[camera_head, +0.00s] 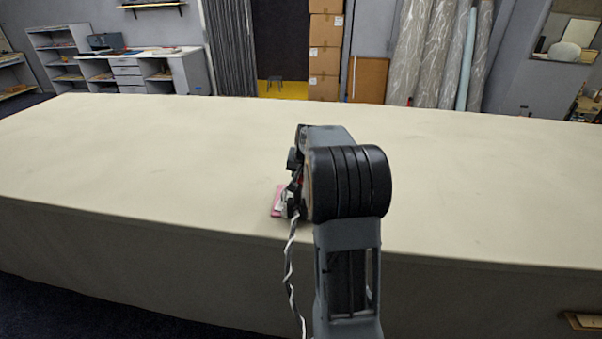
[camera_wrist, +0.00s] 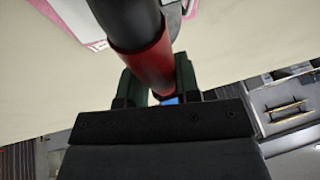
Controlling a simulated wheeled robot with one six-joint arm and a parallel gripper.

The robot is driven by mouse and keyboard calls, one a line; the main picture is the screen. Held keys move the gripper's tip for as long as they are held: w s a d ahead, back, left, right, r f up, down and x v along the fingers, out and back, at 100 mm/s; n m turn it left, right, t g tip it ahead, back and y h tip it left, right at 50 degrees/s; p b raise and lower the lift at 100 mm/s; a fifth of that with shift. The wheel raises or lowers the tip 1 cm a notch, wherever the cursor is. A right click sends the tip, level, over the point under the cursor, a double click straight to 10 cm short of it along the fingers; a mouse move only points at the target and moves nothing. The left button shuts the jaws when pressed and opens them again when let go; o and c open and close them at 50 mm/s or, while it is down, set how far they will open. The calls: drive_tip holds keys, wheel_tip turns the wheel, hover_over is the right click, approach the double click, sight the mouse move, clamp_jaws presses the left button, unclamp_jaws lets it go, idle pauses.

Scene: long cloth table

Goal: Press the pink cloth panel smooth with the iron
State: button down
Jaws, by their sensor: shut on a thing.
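My gripper (camera_wrist: 158,85) is shut on the iron's red and black handle (camera_wrist: 145,62) in the wrist view. The handle runs up between the jaws and hides much of what lies beyond it. A small grey part shows beside its far end. The pink cloth panel (camera_wrist: 52,14) shows at the top left, with a pale area inside its pink edge; more pink shows at the top, right of the handle. In the head view, a bit of the pink panel (camera_head: 277,207) shows left of my wrist, near the table's front edge. My arm hides most of it, and contact between iron and cloth is hidden.
The long cream table (camera_head: 130,150) is clear on both sides and behind my arm. A twisted black and white cord (camera_head: 290,262) hangs over its front edge. Shelves, a desk (camera_head: 150,68), stacked boxes (camera_head: 325,60) and fabric rolls (camera_head: 435,55) stand beyond the table.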

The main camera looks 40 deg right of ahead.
drive_tip(key=shift+f+b, duration=0.4)
drive_tip(key=shift+s+a+f, duration=0.1)
drive_tip(key=shift+f, duration=0.3)
idle(1.9)
drive_tip(key=shift+r, duration=0.2)
drive_tip(key=shift+r+p, duration=2.4)
drive_tip(key=shift+r, duration=1.2)
